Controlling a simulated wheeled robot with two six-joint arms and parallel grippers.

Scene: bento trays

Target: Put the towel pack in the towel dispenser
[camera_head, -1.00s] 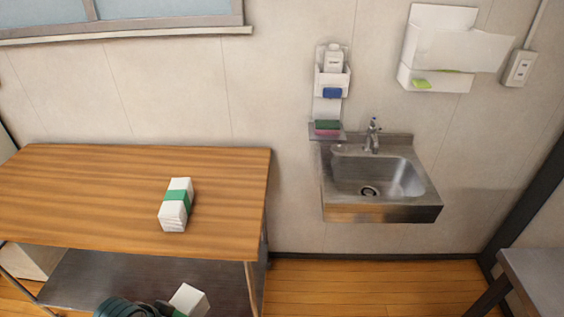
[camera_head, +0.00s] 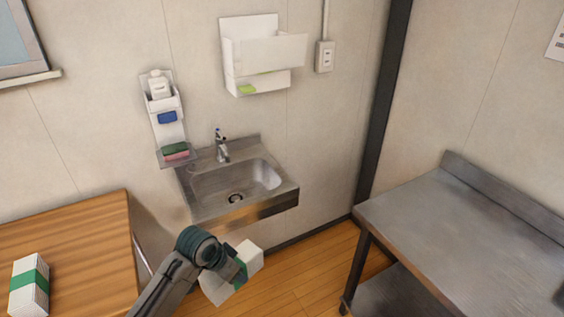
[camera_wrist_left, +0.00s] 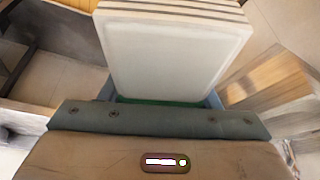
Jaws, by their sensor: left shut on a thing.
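My left gripper (camera_head: 236,272) is shut on a white towel pack (camera_head: 249,255) with a green band. The held pack is tilted, below and in front of the sink and well below the dispenser. In the left wrist view its pale broad face (camera_wrist_left: 172,55) fills the space between the fingers. The white towel dispenser (camera_head: 252,84) is on the wall above and right of the sink, with its front panel tilted outward. A second green-banded towel pack (camera_head: 29,284) lies on the wooden table. My right gripper is not in view.
A steel sink (camera_head: 285,197) with a tap juts from the wall below the dispenser. A wall rack (camera_head: 165,135) with a bottle and sponges is left of it. The wooden table (camera_head: 85,235) is at left, a steel table (camera_head: 450,235) at right. Open floor lies between.

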